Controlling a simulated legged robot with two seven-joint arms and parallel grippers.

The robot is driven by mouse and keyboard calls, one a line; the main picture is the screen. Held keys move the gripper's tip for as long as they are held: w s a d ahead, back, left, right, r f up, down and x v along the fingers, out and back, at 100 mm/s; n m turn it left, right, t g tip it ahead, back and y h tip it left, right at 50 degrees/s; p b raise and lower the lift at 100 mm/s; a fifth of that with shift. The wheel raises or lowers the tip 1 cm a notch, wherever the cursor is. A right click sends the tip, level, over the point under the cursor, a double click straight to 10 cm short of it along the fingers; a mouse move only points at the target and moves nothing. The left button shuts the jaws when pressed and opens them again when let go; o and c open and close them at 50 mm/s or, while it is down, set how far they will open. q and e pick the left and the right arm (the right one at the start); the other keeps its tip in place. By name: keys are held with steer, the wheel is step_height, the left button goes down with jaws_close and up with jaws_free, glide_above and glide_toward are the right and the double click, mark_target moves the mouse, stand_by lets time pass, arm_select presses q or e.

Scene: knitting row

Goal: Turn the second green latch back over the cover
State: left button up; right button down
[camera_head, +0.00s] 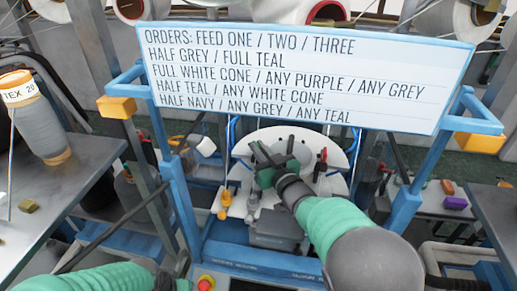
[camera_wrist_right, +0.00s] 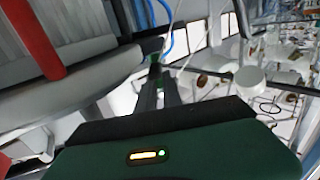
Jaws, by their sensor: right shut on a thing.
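My right gripper (camera_head: 270,160) reaches in over the pale round plate (camera_head: 318,140) in the blue frame. Its dark fingers (camera_wrist_right: 162,90) are together in the right wrist view. A small bit of green, which looks like the green latch (camera_wrist_right: 155,58), shows at their tips; the rest of it is hidden by the fingers. I cannot tell how far it lies over the cover. A red piece (camera_head: 321,165) stands on the plate to the right of the gripper, and a red bar (camera_wrist_right: 35,35) shows in the wrist view. My left gripper is out of view; only its green sleeve shows.
An order board (camera_head: 300,75) hangs across the blue frame (camera_head: 180,205) above the work. A grey table with a yarn cone (camera_head: 38,125) stands at left. Yellow pieces (camera_head: 225,200) sit left of the plate. A red button (camera_head: 206,283) is at the bottom.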

steer(key=c, duration=1.6)
jaws_free()
steer(key=shift+s+r, duration=0.1)
steer(key=shift+o, duration=1.1)
steer(key=shift+s+d, duration=0.1)
steer(key=shift+d, duration=0.1)
steer(key=shift+s+d+f+b, duration=0.15)
steer(key=shift+s+f+b, duration=0.05)
steer(key=shift+s+b, duration=0.2)
steer(key=b+v, duration=0.5)
steer(key=v, duration=1.1)
steer(key=shift+d+b, duration=0.2)
steer(key=shift+b, duration=0.1)
